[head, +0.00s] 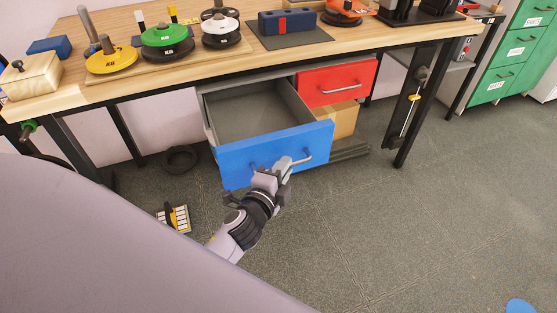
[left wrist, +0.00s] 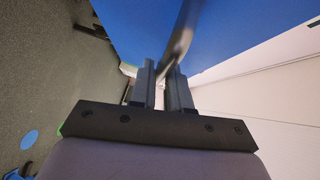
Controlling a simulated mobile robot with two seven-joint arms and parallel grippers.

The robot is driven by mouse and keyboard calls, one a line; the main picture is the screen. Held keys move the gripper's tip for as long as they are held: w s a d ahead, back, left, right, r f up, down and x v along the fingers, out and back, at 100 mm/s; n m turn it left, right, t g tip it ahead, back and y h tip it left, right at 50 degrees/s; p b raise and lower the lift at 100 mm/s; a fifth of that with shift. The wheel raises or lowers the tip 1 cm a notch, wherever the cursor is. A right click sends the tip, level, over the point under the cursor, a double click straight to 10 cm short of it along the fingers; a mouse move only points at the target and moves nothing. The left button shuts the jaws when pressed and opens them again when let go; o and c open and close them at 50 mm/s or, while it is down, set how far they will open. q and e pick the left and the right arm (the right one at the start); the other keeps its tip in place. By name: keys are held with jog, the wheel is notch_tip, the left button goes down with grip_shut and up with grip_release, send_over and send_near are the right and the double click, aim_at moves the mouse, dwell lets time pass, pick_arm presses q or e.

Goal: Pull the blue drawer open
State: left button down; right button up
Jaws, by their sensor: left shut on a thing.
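The blue drawer (head: 232,160) under the workbench is pulled out, and its grey, empty-looking inside shows in the head view. A grey bar handle (head: 308,156) runs along its front. My left gripper (head: 285,168) is shut on the handle near its middle, in front of the drawer. In the left wrist view the gripper's fingers (left wrist: 164,85) close around the handle (left wrist: 182,38), with the blue drawer front (left wrist: 240,30) behind. My right gripper is in neither view.
A shut red drawer (head: 337,84) sits right of the blue one, above a cardboard box (head: 343,120). The wooden workbench (head: 130,86) carries weight plates and blocks. A table leg (head: 419,110) stands to the right. Open floor (head: 380,230) lies in front.

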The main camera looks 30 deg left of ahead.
pick_arm(q)
jog(key=shift+s+d, duration=0.2)
jog(key=c, duration=1.2)
grip_release()
jog(key=shift+o, duration=0.2)
jog(key=s+r, duration=0.1)
jog(key=s, duration=0.6)
jog(key=shift+d, duration=0.25)
jog(key=shift+s, duration=0.1)
